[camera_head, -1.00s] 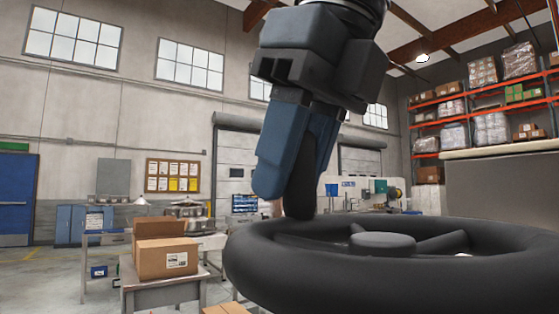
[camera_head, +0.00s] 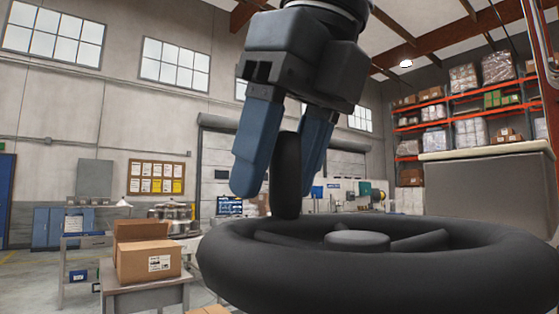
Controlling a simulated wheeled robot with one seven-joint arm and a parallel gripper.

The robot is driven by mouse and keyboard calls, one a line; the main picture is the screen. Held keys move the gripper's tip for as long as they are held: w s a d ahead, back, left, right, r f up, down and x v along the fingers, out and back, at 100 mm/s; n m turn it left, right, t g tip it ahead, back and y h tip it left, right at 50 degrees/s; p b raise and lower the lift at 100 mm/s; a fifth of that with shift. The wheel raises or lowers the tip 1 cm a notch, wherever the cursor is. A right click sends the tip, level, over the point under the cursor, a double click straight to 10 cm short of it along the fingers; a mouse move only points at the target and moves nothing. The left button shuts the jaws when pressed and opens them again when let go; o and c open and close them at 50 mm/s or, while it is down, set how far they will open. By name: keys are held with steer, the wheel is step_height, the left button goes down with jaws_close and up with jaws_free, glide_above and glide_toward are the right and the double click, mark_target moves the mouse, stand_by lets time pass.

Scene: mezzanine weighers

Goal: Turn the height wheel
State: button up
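The height wheel (camera_head: 357,281) is a thick black ring with a round hub (camera_head: 356,241) and spokes, lying roughly flat in the lower right. A dark upright handle (camera_head: 287,172) stands at the rim's far left side. My gripper (camera_head: 278,186) points down over that handle with two blue fingers. One finger is left of the handle. The other is partly hidden behind it, to the right. The fingers are spread, and a narrow gap shows between the left finger and the handle. Contact on the right side cannot be told.
A grey block with a pale top (camera_head: 490,185) stands right of the wheel. A cardboard box (camera_head: 148,261) sits on a small table (camera_head: 145,297) at lower left. Orange shelving (camera_head: 465,110) stands at the back right. Open floor shows at far left.

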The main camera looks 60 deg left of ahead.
steer(key=v, duration=0.7)
steer(key=shift+w+d+r, duration=0.1)
steer(key=shift+r, duration=0.3)
stand_by(0.4)
